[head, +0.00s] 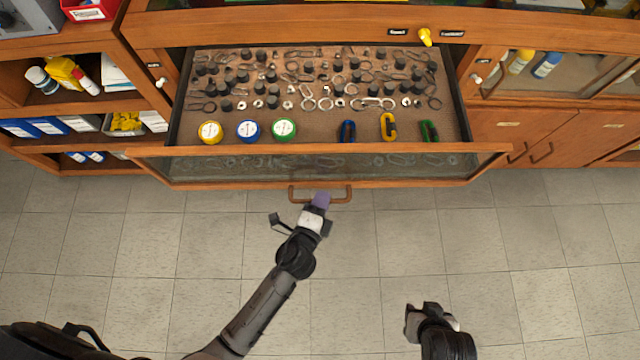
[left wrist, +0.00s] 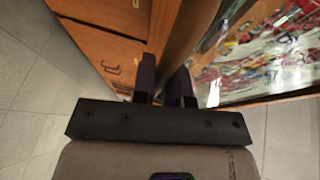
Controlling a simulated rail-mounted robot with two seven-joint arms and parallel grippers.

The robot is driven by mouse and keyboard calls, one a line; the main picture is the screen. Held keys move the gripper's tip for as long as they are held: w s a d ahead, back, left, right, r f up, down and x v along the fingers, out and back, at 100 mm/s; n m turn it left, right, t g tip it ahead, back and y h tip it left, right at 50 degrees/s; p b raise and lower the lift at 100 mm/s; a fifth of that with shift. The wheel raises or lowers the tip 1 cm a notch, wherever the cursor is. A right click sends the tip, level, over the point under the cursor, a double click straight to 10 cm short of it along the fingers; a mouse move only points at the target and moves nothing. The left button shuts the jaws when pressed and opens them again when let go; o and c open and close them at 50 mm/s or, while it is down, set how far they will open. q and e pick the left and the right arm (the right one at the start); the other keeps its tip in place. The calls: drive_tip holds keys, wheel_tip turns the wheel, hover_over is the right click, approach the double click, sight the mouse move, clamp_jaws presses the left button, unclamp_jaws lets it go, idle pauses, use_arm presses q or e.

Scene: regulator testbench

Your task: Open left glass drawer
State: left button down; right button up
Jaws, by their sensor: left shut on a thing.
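The glass drawer (head: 235,150) has a wooden frame and a glass front. It stands well out of the cabinet, and its inside shows from above. Its curved brown handle (head: 300,200) is at the lower middle of the front. My left gripper (head: 321,201) is shut on the handle, with purple fingers. In the left wrist view the left gripper (left wrist: 165,85) has its two dark fingers against the wooden front, beside the glass; the handle itself is hard to make out there. My right gripper (head: 424,312) hangs low over the floor, away from the drawer; its jaws are unclear.
The drawer holds small metal fittings, three round tins (head: 248,130) and several coloured carabiners (head: 388,126). Open shelves (head: 60,110) stand at left, a glass-fronted compartment (head: 555,75) and wooden doors (head: 550,140) at right. The tiled floor (head: 140,240) before the drawer is clear.

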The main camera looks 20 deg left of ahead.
use_arm(q)
drive_tip(key=c, duration=1.2)
unclamp_jaws()
drive_tip(key=shift+o, duration=0.2)
drive_tip(key=s+a+r+b, duration=0.1)
drive_tip(key=s+r, duration=0.1)
drive_tip(key=s, duration=1.1)
drive_tip(key=shift+s+r+b, duration=0.25)
drive_tip(key=shift+r+b, duration=0.05)
drive_tip(key=shift+b, duration=0.05)
